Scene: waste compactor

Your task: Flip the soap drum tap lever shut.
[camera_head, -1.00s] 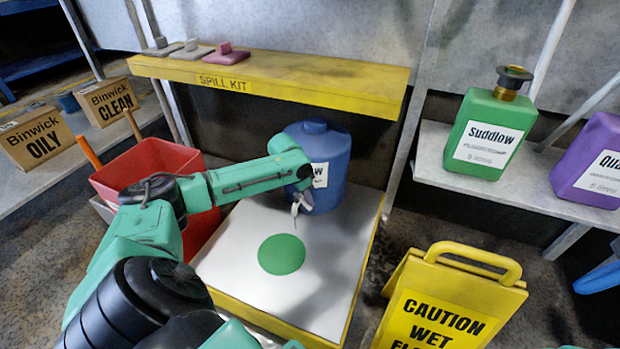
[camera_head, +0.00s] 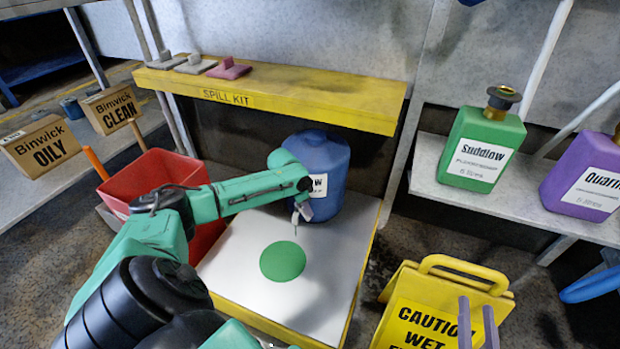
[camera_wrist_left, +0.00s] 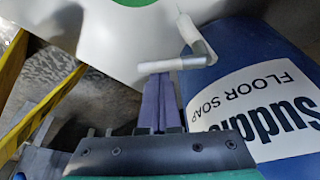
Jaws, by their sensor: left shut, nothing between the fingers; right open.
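The blue soap drum (camera_head: 325,162) stands upright on the white-topped tray (camera_head: 345,240); its label reads floor soap in the left wrist view (camera_wrist_left: 285,50). A pale grey tap (camera_wrist_left: 196,40) with a bar-like lever (camera_wrist_left: 172,64) projects from its side. A thin line shows below the tap in the head view; I cannot tell what it is. My left gripper (camera_wrist_left: 160,80) is shut and empty, its fingertips right at the lever; contact is unclear. In the head view my left gripper (camera_head: 301,208) is small and partly hidden. My right gripper (camera_head: 478,302) is open and empty, low at the right.
A flat green round patch (camera_head: 283,261) lies on the tray. A yellow spill kit shelf (camera_head: 330,103) overhangs behind the drum. A red bin (camera_head: 155,170) stands left, and a yellow caution sign (camera_head: 425,325) stands right. Green (camera_head: 483,150) and purple (camera_head: 583,185) jugs sit on the right shelf.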

